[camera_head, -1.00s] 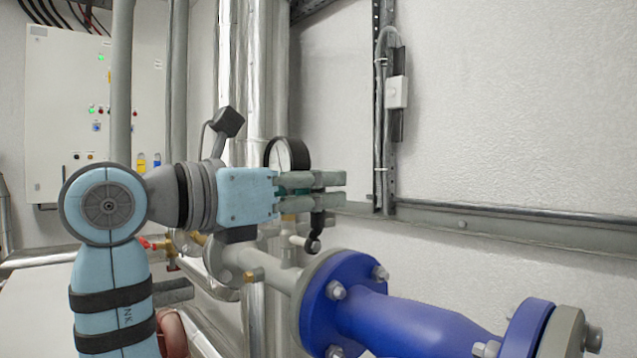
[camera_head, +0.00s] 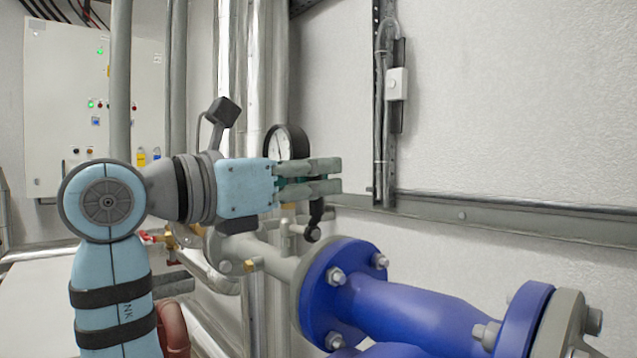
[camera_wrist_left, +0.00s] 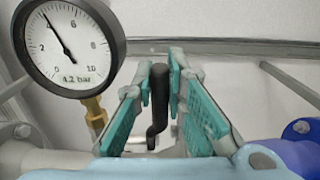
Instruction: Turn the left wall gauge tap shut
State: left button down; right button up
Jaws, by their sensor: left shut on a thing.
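The tap's black lever (camera_head: 315,217) hangs below my left fingertips in the head view. In the left wrist view the lever (camera_wrist_left: 158,100) stands between the teal finger pads, bent near its lower end. My left gripper (camera_head: 333,177) is shut on this lever; the fingers hide part of it in the head view. The round wall gauge (camera_head: 286,143) is behind the gripper. In the left wrist view the gauge (camera_wrist_left: 69,47) shows its dial, marked 4.2 bar, on a brass stem (camera_wrist_left: 95,110). My right gripper is in neither view.
A blue flanged pipe (camera_head: 400,310) runs at the lower right, close below the gripper. Vertical pipes (camera_head: 254,70) stand behind my left arm. A grey rail (camera_head: 480,217) crosses the white wall. A control cabinet (camera_head: 60,110) is at the left.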

pick_arm(q)
jog(key=shift+s+a+f+t+h+b, duration=0.3)
jog(key=shift+a+t+h+b, duration=0.45)
jog(key=shift+b, duration=0.8)
jog(key=shift+s+a+f+t+h+b, duration=0.25)
jog(key=shift+s+t+h+b, duration=0.25)
jog(key=shift+h+b, duration=0.8)
jog(key=shift+s+a+f+t+h+b, duration=0.25)
jog(key=shift+a+t+h+b, duration=0.35)
jog(key=shift+b, duration=1.15)
jog(key=c, duration=1.9)
grip_release()
jog(key=shift+s+r, duration=0.1)
jog(key=shift+a, duration=0.1)
jog(key=v, duration=1.2)
